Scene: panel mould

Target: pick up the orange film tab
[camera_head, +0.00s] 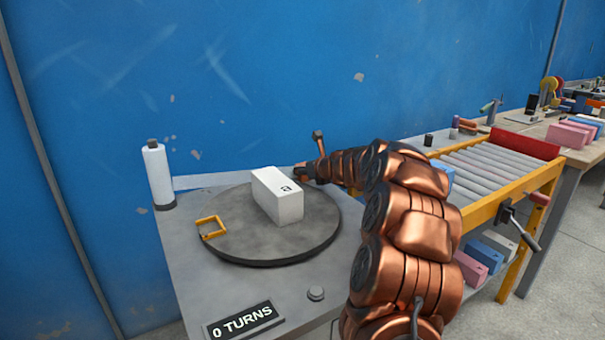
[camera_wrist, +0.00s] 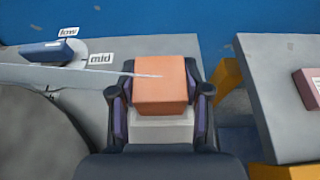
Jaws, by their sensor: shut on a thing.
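The orange film tab (camera_wrist: 162,85) is a block between the two dark fingers of my gripper (camera_wrist: 159,91) in the wrist view. The fingers are shut on its sides. A pale block (camera_wrist: 160,130) shows just below it; I cannot tell whether they touch. The thin film (camera_wrist: 60,76) runs from the tab to the left. In the head view the film (camera_head: 215,181) stretches from the white roll (camera_head: 157,175) behind the white box (camera_head: 278,195). My gripper (camera_head: 305,172) is behind the turntable's far right edge there, mostly hidden by my arm.
The box stands on a round grey turntable (camera_head: 240,240) with an orange-yellow handle (camera_head: 212,228) at its left. A roller conveyor (camera_head: 490,165) stands to the right. A blue wall (camera_head: 270,80) rises behind.

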